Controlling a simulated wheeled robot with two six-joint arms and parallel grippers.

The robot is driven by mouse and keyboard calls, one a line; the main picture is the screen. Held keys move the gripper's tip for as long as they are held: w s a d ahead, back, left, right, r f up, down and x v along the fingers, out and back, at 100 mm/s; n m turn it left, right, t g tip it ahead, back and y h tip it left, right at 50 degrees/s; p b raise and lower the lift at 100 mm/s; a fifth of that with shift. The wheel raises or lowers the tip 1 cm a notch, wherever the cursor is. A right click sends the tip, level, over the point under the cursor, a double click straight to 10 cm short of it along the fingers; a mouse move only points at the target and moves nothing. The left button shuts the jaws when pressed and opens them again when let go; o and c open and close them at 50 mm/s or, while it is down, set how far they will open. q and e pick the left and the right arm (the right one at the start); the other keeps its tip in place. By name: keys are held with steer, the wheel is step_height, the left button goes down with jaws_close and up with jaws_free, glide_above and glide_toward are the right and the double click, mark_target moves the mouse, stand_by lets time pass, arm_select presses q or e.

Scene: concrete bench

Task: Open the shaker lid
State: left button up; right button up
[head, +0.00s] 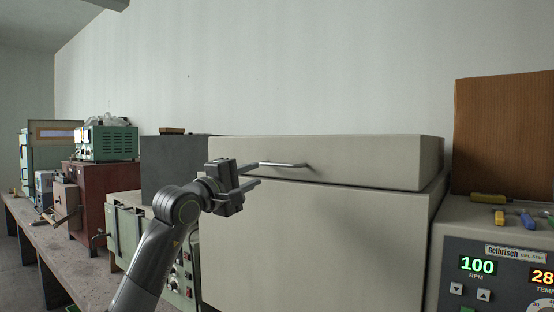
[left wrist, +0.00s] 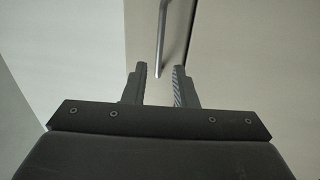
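The shaker is a large beige box with a closed lid (head: 380,158) on top of its body (head: 330,240). A metal bar handle (head: 284,164) sits on the lid's front face; it also shows in the left wrist view (left wrist: 162,48). My left gripper (head: 256,176) is in front of the lid, just left of the handle. Its two fingers (left wrist: 157,70) are open, with the handle's near end ahead of the gap between them. The fingers appear empty, and I cannot tell whether they touch the handle. My right gripper is in no view.
A control unit (head: 490,240) with lit displays stands at the right, with coloured-handled tools (head: 515,216) and a brown board (head: 505,135) on it. Green, red and grey equipment (head: 105,142) lines the bench (head: 60,250) at the left. The wall above the lid is clear.

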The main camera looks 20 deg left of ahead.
mark_target(275, 165)
arm_select(q)
steer(key=p+x, duration=0.3)
steer(key=x, duration=0.6)
steer(key=shift+w+d+p, duration=0.15)
steer(key=shift+w+p, duration=0.15)
steer(key=shift+w, duration=0.2)
jaws_close()
